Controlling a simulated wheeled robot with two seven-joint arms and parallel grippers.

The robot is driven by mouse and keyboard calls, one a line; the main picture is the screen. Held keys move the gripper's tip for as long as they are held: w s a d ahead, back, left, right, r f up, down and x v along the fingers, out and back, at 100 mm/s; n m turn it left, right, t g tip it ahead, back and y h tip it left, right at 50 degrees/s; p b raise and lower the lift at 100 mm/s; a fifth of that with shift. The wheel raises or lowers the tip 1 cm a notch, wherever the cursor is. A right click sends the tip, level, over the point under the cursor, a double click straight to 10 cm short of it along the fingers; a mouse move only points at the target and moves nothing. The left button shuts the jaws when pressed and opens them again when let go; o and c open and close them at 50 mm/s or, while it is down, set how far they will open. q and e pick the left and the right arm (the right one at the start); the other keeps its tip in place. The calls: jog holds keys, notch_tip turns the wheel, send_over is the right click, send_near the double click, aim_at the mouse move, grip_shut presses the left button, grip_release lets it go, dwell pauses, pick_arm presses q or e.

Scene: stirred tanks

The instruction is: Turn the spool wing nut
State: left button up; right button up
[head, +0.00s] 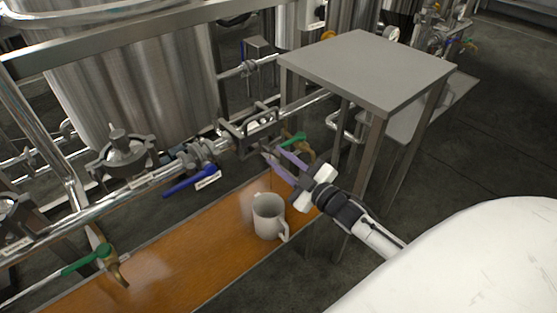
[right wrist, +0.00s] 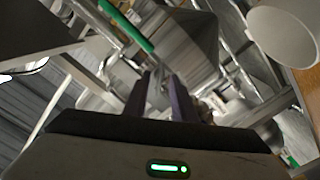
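A metal pipe run with a bracketed spool section (head: 250,130) crosses the middle of the head view. I cannot clearly single out its wing nut at this size. My right gripper (head: 279,163) reaches in from the lower right, its purple fingers just in front of and below the right end of the spool section, near a green-handled valve (head: 293,140). In the right wrist view the two fingers (right wrist: 159,95) stand apart with nothing held between them; blurred metal fittings lie beyond. Whether a finger touches the pipework is unclear. My left gripper is not in view.
A blue valve handle (head: 189,186) sticks out left of the spool section. A white mug (head: 268,217) stands on the orange-brown surface (head: 190,262) below my right gripper. A grey metal table (head: 368,66) stands close to the right. A steel tank (head: 130,85) stands behind.

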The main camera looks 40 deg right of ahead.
jog(key=shift+w, duration=0.4)
grip_shut()
